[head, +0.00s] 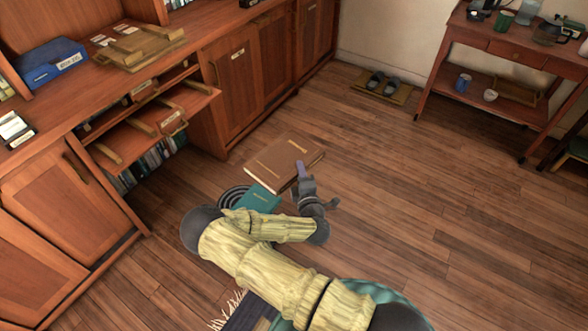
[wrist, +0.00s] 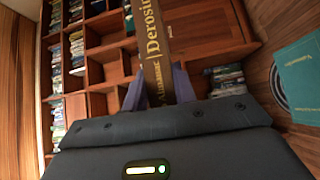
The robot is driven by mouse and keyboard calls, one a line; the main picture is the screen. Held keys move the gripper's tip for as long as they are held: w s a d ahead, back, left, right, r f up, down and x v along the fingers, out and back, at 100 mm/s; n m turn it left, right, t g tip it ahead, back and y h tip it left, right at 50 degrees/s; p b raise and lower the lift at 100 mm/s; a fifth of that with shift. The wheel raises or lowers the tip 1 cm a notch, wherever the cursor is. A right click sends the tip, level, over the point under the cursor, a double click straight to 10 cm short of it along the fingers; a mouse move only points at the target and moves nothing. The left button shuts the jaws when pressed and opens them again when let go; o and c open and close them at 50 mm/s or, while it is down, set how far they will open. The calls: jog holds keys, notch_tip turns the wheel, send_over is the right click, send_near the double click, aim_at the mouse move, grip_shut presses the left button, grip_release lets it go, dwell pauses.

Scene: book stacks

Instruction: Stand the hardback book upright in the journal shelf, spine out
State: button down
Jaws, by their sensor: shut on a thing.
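The brown hardback book (head: 283,163) is in my gripper (head: 301,170), above the wooden floor in the head view. In the wrist view the purple fingers of my gripper (wrist: 160,92) are on either side of the book's brown spine (wrist: 153,55), which faces the camera and carries gold lettering. In the head view a broad cover faces up, so the book looks roughly flat rather than upright. I cannot tell which compartment is the journal shelf; the wrist view shows a wooden shelf unit (wrist: 103,73) with books and empty compartments beyond the book.
A teal book (head: 258,198) lies on a dark ringed round thing (head: 233,196), close to my arm. A pulled-out wooden rack (head: 150,133) juts from the cabinet, with books beneath (head: 152,160). A cart (head: 505,60) stands at the back right.

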jog(key=s+d+r+h+p, duration=0.1)
jog(key=d+r+p, duration=0.3)
jog(key=r+p, duration=0.6)
jog(key=s+d+r+m+p, duration=0.1)
jog(key=s+d+r+p, duration=0.2)
jog(key=r+p, duration=0.7)
jog(key=shift+d+r+h+p, duration=0.3)
jog(key=shift+d+h+p, duration=0.05)
jog(key=shift+h, duration=0.05)
